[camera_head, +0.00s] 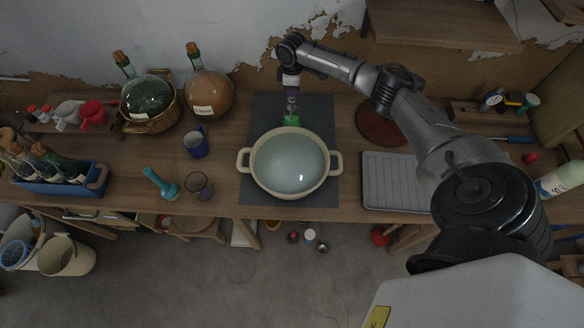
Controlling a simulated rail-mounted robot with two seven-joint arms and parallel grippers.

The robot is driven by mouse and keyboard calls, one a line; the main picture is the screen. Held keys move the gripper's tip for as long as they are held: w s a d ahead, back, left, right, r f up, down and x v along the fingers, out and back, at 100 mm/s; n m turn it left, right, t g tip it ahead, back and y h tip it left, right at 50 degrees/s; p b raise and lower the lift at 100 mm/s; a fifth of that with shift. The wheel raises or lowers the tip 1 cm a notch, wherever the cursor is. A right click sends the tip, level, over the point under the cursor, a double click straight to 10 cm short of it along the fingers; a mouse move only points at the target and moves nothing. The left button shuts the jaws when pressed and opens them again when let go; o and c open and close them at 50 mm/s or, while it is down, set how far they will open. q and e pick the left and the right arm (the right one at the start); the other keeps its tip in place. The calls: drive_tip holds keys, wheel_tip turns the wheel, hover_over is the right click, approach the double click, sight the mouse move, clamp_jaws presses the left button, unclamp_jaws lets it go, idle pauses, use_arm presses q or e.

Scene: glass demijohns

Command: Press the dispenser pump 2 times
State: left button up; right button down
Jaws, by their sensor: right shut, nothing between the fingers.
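A small green item (291,121), which looks like the dispenser pump, stands on the dark mat (320,105) just behind the large cream pot. Only its green top shows; the rest is hidden by my gripper and the pot. My right gripper (292,113) points down right above this green top, its fingers shut and empty. I cannot tell whether the fingertips touch it. My left gripper is not in view.
The two-handled cream pot (334,161) with a pale lid or contents stands just in front. A grey ribbed tray (390,182) lies to the right. Demijohns (209,93) stand at the back left.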

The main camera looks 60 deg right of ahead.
sight(292, 98)
drive_tip(key=shift+f, duration=0.25)
drive_tip(key=shift+f+b, duration=0.4)
drive_tip(key=shift+f, duration=0.3)
drive_tip(key=shift+f+b, duration=0.45)
drive_tip(key=shift+f, duration=0.55)
drive_tip(key=shift+r, duration=0.15)
drive_tip(key=shift+r+p, duration=1.2)
drive_tip(key=shift+p, duration=0.3)
drive_tip(key=shift+r+p, duration=0.6)
